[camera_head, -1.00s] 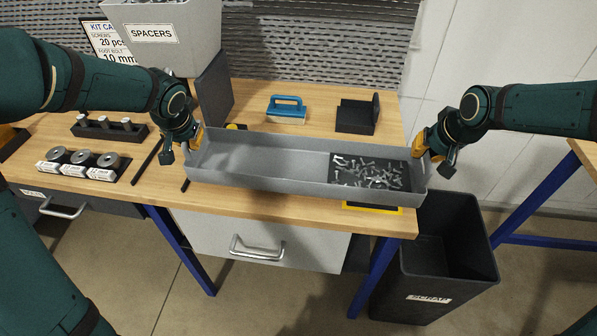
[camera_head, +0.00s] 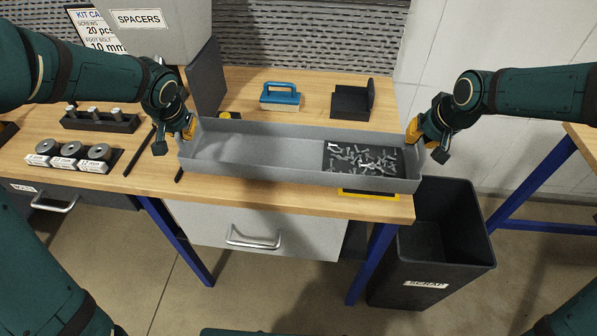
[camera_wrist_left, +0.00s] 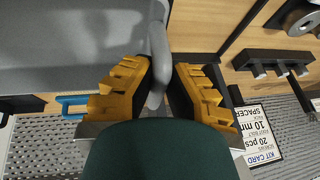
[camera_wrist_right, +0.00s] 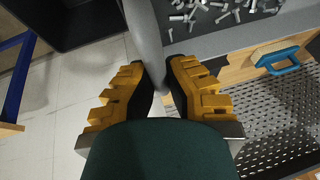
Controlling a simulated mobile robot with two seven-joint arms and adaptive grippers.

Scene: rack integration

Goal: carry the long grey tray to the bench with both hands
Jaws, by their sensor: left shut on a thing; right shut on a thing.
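The long grey tray (camera_head: 250,148) is over the front part of the wooden bench top, roughly level. Its right half holds a dark section with many loose screws (camera_head: 362,160). My left gripper (camera_head: 190,128) is shut on the tray's left end wall; the wall shows between its yellow fingers (camera_wrist_left: 158,85) in the left wrist view. My right gripper (camera_head: 415,132) is shut on the right end wall, which also sits between the fingers (camera_wrist_right: 160,85) in the right wrist view. I cannot tell whether the tray's underside touches the bench.
The bench (camera_head: 300,198) has a yellow-edged mark (camera_head: 370,193) under the tray's right part. A blue-handled block (camera_head: 280,96) and a black stand (camera_head: 352,100) are behind. A spools rack (camera_head: 72,158) is left. A black scrap bin (camera_head: 425,265) stands on the floor at right.

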